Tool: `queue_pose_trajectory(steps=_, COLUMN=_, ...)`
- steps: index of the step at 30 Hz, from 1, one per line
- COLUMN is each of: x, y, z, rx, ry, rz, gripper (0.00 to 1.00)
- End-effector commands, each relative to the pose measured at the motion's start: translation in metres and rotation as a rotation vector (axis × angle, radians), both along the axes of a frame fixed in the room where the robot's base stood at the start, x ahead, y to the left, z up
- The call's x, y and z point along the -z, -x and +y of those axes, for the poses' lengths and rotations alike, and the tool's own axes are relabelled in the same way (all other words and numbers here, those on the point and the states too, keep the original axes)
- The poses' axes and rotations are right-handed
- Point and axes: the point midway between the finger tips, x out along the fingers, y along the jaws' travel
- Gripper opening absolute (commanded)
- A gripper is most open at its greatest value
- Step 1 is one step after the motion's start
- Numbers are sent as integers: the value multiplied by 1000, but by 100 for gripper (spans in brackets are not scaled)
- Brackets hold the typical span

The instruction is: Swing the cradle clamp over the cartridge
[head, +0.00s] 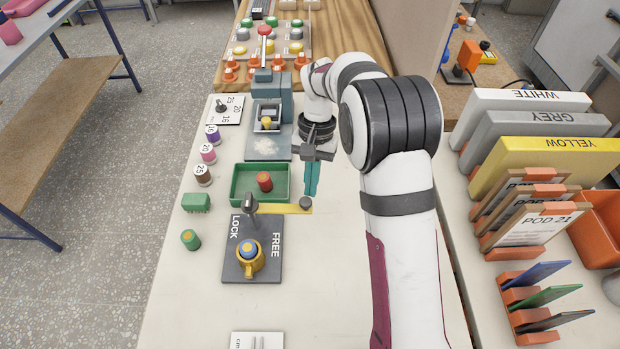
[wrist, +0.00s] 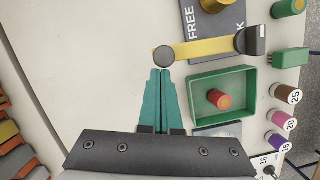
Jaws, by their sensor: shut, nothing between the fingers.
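The cradle clamp is a yellow bar (head: 284,209) with a grey pivot post (head: 251,205) at its left end and a dark round knob (head: 305,202) at its right end. It points right, across the top of the grey LOCK/FREE plate (head: 233,268). In the wrist view the fingertips (wrist: 160,72) are just short of the knob (wrist: 166,56); contact cannot be told.
A green tray (head: 236,184) holding a red cylinder (head: 265,182) stands behind the bar. A green block (head: 196,202), a green cylinder (head: 190,239) and numbered spools (head: 208,155) line the left side. The bench right of the plate is clear up to my arm.

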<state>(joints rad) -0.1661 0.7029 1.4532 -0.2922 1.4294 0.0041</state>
Motion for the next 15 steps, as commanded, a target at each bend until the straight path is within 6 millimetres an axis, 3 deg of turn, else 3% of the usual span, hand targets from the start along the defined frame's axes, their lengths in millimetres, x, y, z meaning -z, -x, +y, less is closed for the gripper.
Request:
queue_pose_trajectory(steps=8, x=0, y=13, z=-2, rx=93, ry=0, rz=1, gripper=0)
queue_pose_trajectory(steps=15, x=0, y=39, z=-2, rx=285, ry=0, rz=1, gripper=0)
